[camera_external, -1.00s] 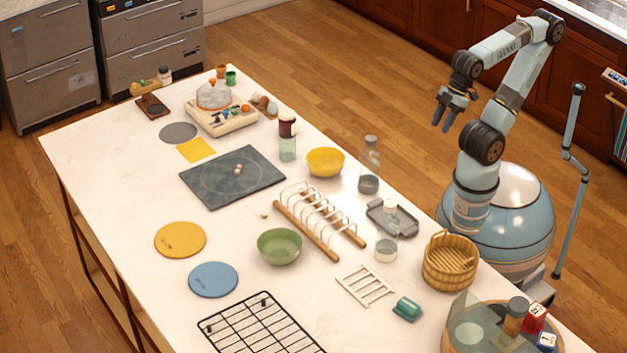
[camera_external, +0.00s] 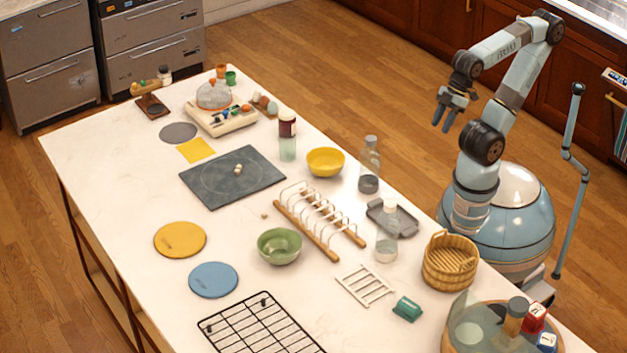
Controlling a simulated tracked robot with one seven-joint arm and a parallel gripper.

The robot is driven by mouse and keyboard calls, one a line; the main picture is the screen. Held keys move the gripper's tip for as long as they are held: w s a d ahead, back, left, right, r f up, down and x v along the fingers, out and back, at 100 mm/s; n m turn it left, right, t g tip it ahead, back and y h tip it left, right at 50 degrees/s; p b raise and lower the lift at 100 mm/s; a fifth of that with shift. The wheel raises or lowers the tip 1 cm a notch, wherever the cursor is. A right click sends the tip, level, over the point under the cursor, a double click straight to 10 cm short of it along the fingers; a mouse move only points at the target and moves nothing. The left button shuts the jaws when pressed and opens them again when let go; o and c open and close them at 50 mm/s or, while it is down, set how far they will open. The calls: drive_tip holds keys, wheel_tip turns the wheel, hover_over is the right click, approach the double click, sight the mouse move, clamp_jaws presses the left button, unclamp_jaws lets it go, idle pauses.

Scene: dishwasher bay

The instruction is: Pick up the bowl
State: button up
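Two bowls stand upright on the white table. The yellow bowl (camera_external: 325,162) is near the table's far right edge, beside a clear bottle. The green bowl (camera_external: 279,247) is nearer the middle, left of the wire rack. Both look empty. My gripper (camera_external: 443,121) hangs in the air to the right of the table, above the floor in the picture and apart from both bowls. Its fingers point down, are spread apart and hold nothing.
A wooden-footed wire rack (camera_external: 320,222) stands between the bowls. Clear bottles (camera_external: 370,160) and a grey tray (camera_external: 393,219) are on my side, with a wicker basket (camera_external: 450,262). Blue (camera_external: 213,280) and yellow discs (camera_external: 180,239) lie at left, a black grid (camera_external: 260,330) in front.

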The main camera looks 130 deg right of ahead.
drive_tip(key=shift+c, duration=0.2)
wheel_tip(320, 180, up, 5)
drive_tip(key=w+d+f+n+g+h, duration=0.2)
drive_tip(key=w+d+n+g+h, duration=0.3)
drive_tip(key=w+d+n, duration=0.75)
drive_tip(key=w+r+n+t+h, duration=0.2)
drive_tip(key=w+n+h, duration=0.8)
drive_tip(key=w, duration=0.7)
drive_tip(key=y, duration=0.2)
approach(316, 168)
drive_tip(key=shift+n, duration=0.35)
drive_tip(key=x, duration=1)
drive_tip(key=shift+s+d+f, duration=0.1)
drive_tip(key=shift+s+d, duration=0.05)
